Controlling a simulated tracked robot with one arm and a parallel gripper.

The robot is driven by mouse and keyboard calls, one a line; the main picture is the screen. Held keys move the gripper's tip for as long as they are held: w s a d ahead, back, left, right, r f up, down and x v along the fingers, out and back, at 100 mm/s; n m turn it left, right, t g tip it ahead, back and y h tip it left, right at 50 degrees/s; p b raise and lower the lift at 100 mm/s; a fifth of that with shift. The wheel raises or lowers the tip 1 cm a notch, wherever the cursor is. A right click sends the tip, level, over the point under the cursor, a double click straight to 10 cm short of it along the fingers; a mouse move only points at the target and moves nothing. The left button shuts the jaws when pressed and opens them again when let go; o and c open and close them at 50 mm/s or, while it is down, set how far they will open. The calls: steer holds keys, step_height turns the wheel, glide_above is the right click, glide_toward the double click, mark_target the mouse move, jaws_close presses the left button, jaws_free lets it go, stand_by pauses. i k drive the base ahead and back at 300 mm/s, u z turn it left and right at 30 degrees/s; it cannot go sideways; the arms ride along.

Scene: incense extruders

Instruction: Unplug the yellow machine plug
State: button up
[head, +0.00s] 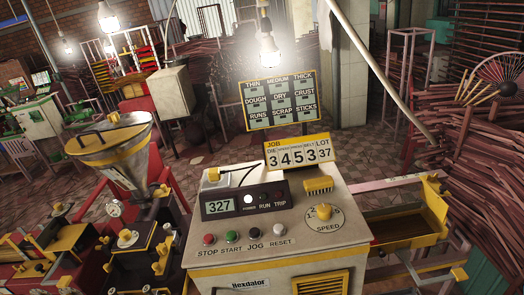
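A cream machine control cabinet (285,255) stands in the front middle. A small yellow piece (213,174), which looks like the plug, sits at the top left of its panel by a pale block. A thin dark cable (247,172) curves near it, but I cannot tell exactly where its ends join. A display box (243,202) reading 327 sits just below, with one white lamp lit. My gripper is not in view, so its place relative to the plug does not show.
A yellow ribbed block (318,186) and yellow speed knob (323,212) are on the panel's right. Several buttons line its front. A job counter sign (298,151) stands behind. A hopper machine (112,150) is left, and a yellow tray (408,220) is right.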

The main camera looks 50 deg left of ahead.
mark_target(214, 174)
steer(key=u, duration=0.5)
steer(key=i, duration=1.5)
steer(key=u, duration=0.9)
steer(key=k, duration=0.95)
steer(key=u, duration=0.2)
steer(key=i, duration=0.95)
steer(key=z, duration=0.1)
